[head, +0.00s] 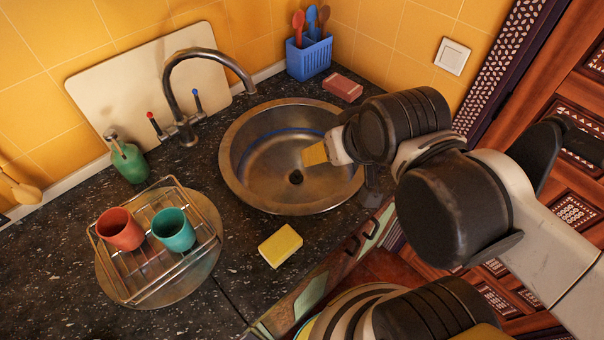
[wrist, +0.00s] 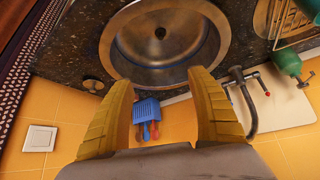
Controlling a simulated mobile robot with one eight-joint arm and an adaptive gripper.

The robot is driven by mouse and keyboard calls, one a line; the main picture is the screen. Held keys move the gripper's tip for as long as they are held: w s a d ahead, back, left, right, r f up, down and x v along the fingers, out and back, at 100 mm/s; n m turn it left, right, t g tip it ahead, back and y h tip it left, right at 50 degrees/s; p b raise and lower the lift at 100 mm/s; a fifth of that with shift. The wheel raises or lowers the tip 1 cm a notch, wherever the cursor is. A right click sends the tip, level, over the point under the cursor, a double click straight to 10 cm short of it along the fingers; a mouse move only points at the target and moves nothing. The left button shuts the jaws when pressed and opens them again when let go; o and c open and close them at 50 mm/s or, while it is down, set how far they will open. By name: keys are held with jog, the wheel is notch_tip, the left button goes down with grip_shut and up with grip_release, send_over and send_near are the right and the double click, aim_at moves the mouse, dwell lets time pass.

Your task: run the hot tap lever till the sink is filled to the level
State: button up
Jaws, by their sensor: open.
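The round metal sink (head: 262,170) has a blue line around its inner wall. Its dark drain shows at the bottom, and I see no water in it. The dark tap (head: 172,82) stands behind it with its spout arched toward the bowl; no stream shows. The red-tipped hot lever (head: 153,120) is left of the tap, the blue-tipped lever (head: 196,98) right. My gripper (head: 314,154) has yellow fingers, over the sink's right side, apart from the levers. In the wrist view my gripper (wrist: 160,77) is open and empty; the red lever tip (wrist: 265,93) shows beyond the right finger.
A wire rack (head: 185,262) with a red cup (head: 120,230) and teal cup (head: 173,230) stands front left. A green bottle (head: 130,162) is near the red lever. A yellow sponge (head: 280,246), blue utensil holder (head: 309,58) and reddish block (head: 343,87) surround the sink.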

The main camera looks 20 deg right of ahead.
grip_shut()
jog(key=w+a+r+n+y+p, duration=0.1)
jog(key=w+a+r+n+p, duration=0.1)
jog(key=w+a+r, duration=0.4)
jog(key=n+g+y+p, duration=0.2)
jog(key=n+p, duration=0.3)
send_over(157, 126)
jog(key=s+d, duration=0.2)
jog(key=s, duration=0.1)
notch_tip(157, 126, down, 2)
jog(key=w+b+x, duration=0.1)
jog(key=b+x, duration=0.1)
jog(key=x, duration=0.8)
jog(key=shift+a+b, duration=0.3)
jog(key=shift+b, duration=0.1)
